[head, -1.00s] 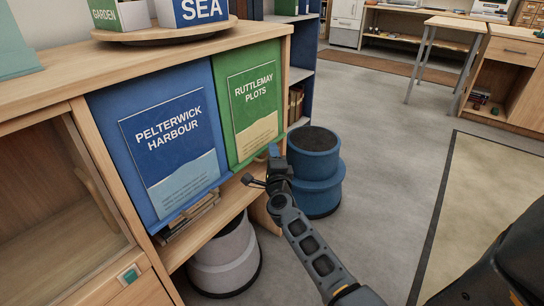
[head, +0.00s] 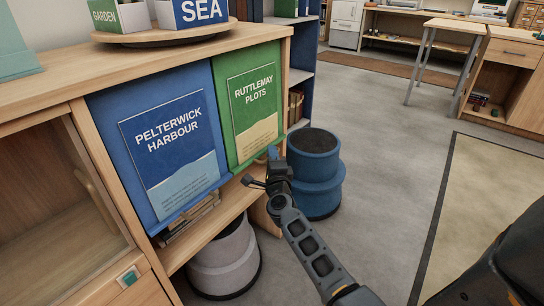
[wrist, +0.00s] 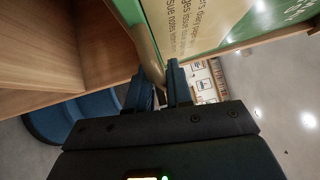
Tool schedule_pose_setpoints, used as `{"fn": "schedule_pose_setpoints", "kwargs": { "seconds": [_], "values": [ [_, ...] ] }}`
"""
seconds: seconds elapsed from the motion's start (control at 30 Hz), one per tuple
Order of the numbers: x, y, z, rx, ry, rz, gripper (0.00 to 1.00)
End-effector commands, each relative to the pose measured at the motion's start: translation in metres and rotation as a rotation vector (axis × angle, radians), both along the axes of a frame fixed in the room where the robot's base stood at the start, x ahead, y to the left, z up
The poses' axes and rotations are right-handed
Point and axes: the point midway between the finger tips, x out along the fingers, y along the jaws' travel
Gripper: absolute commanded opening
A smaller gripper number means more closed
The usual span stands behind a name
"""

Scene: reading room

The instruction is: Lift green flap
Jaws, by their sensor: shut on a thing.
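The green flap (head: 263,84), labelled "Ruttlemay Plots", hangs down over the right front bay of the wooden cabinet, its face close to upright. My gripper (head: 267,168) is at the flap's lower edge, near its right corner. In the wrist view the green flap (wrist: 208,34) fills the upper middle with its printed sheet. The fingers hide part of that lip.
A blue flap (head: 173,140), "Pelterwick Harbour", hangs to the left. A blue round stool (head: 315,175) stands just behind my gripper, and a grey stool (head: 225,262) sits under the cabinet. Boxes stand on a turntable (head: 165,37) on top. The floor to the right is open.

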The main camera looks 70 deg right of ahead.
Motion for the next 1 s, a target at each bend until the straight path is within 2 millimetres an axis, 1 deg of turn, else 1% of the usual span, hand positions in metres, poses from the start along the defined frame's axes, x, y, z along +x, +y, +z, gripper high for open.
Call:
{"fn": "schedule_pose_setpoints", "kwargs": {
  "seconds": [0.03,0.27,0.47,0.67,1.0],
  "values": [
    [0.001,0.000,0.003,-0.004,-0.003,0.001,0.00],
    [-0.001,0.001,0.007,-0.003,0.003,0.002,0.00],
    [-0.011,0.004,0.014,0.005,0.036,0.002,0.00],
    [-0.031,0.008,0.024,0.021,0.100,0.001,0.00],
    [-0.070,0.018,0.043,0.052,0.233,0.002,0.00]
  ]
}}
